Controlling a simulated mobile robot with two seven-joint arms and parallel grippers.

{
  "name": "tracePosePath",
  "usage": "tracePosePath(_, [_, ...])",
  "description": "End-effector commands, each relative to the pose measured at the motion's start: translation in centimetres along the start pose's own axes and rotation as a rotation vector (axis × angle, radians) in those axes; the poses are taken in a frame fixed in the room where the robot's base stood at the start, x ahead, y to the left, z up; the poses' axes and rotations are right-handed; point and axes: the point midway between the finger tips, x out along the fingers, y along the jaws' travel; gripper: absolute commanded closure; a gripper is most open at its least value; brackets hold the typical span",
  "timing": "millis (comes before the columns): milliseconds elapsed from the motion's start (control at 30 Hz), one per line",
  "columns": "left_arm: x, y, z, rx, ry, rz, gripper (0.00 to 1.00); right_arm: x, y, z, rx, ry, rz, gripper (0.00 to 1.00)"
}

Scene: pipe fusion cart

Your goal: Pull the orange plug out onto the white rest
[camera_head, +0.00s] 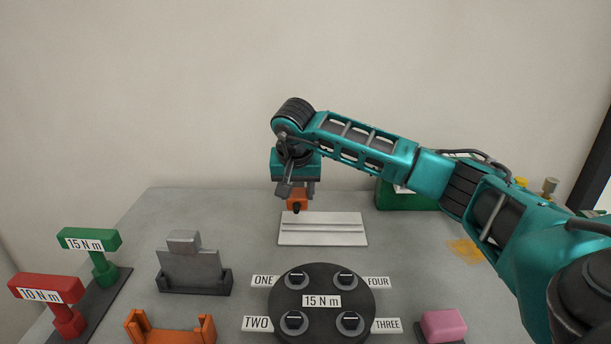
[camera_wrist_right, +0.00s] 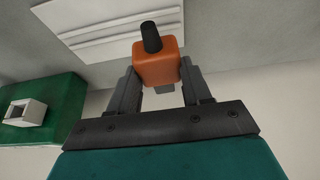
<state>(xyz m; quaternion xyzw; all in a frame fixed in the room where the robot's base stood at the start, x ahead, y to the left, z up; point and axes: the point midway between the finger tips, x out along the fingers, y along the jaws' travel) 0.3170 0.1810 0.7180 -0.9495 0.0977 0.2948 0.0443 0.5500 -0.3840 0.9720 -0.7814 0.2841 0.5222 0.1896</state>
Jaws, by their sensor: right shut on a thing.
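The orange plug (camera_head: 297,199) is a small orange block with a black pin, held in my right gripper (camera_head: 297,190). In the right wrist view the plug (camera_wrist_right: 157,64) sits between the two dark fingers of the gripper (camera_wrist_right: 158,85), which are shut on it. The white rest (camera_head: 322,230) is a flat pale plate with a ridge, lying on the table. In the head view the plug shows at the rest's back left edge. In the wrist view the rest (camera_wrist_right: 85,28) lies beyond the plug. I cannot tell whether they touch. My left gripper is not in view.
A green box (camera_head: 395,199) stands right of the rest; its pale square socket (camera_wrist_right: 27,112) shows in the wrist view. A black disc (camera_head: 321,325) with several numbered knobs lies in front. Green and red torque tools, a grey block, an orange cradle and a pink block stand around it.

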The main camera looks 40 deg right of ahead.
Motion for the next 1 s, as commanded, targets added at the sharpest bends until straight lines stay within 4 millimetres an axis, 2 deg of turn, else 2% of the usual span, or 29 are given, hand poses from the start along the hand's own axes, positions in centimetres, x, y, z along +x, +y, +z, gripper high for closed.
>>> tracePosePath(533, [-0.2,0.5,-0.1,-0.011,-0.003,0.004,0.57,-0.3,0.1,-0.1,0.011,0.000,-0.028,1.00])
tracePosePath(1000, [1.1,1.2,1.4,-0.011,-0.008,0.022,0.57,3.4,0.0,1.4,0.011,-0.001,-0.029,1.00])
